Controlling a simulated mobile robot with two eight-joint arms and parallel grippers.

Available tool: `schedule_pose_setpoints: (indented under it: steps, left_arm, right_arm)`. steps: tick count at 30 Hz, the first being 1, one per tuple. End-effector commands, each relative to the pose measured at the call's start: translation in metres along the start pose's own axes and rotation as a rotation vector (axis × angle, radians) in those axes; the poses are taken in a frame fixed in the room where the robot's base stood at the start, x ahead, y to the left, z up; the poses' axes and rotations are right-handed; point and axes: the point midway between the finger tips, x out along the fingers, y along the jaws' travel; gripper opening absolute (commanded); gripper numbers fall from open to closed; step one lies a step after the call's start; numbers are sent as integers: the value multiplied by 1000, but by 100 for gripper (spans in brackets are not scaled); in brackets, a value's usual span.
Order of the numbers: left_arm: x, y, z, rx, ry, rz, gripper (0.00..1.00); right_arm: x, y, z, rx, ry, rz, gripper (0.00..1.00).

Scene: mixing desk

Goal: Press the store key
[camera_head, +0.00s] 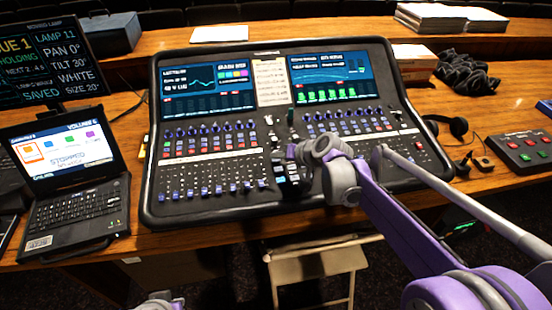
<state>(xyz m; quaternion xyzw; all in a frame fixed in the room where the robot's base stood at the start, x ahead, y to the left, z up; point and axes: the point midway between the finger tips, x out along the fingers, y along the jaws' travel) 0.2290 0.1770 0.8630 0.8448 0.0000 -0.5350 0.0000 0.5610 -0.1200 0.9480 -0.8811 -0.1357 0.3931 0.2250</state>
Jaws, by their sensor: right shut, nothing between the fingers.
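The mixing desk (150,205) fills the middle of the table, with two lit screens and rows of faders, knobs and small keys. My right arm comes in from the lower right. Its shut, empty gripper (293,153) is over the desk's middle section, close above the centre keys (280,180); I cannot tell whether it touches them. The wrist hides part of the right fader rows. I cannot read any key label, so I cannot tell which is the store key. A small grey part of my left arm shows at the bottom edge; its fingers are not visible.
A laptop (75,213) and a dark monitor (45,65) reading "SAVED" stand at left. A button box (522,147) with red and green buttons, headphones (447,128), cables (465,75) and a box (415,62) are at right. A folding chair (315,265) stands in front.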

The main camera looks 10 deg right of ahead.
Motion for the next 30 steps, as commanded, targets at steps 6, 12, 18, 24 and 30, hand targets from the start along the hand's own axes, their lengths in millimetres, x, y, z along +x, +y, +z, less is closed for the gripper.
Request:
schedule_pose_setpoints:
  steps: [6, 12, 18, 24, 30]
  left_arm:
    - [-8, 0, -6, 0, 3, 0, 0]
    - [-11, 0, -7, 0, 5, 0, 0]
    - [-10, 0, -7, 0, 4, 0, 0]
    - [-17, 0, -12, 0, 8, 0, 0]
    - [-31, 0, -23, 0, 15, 0, 0]
  right_arm:
    - [-8, -6, -6, 0, 0, 0, 0]
    - [-11, -8, -8, 0, 0, 0, 0]
    - [-10, -8, -7, 0, 0, 0, 0]
    - [-17, -13, -13, 0, 0, 0, 0]
    - [-32, -24, -25, 0, 2, 0, 0]
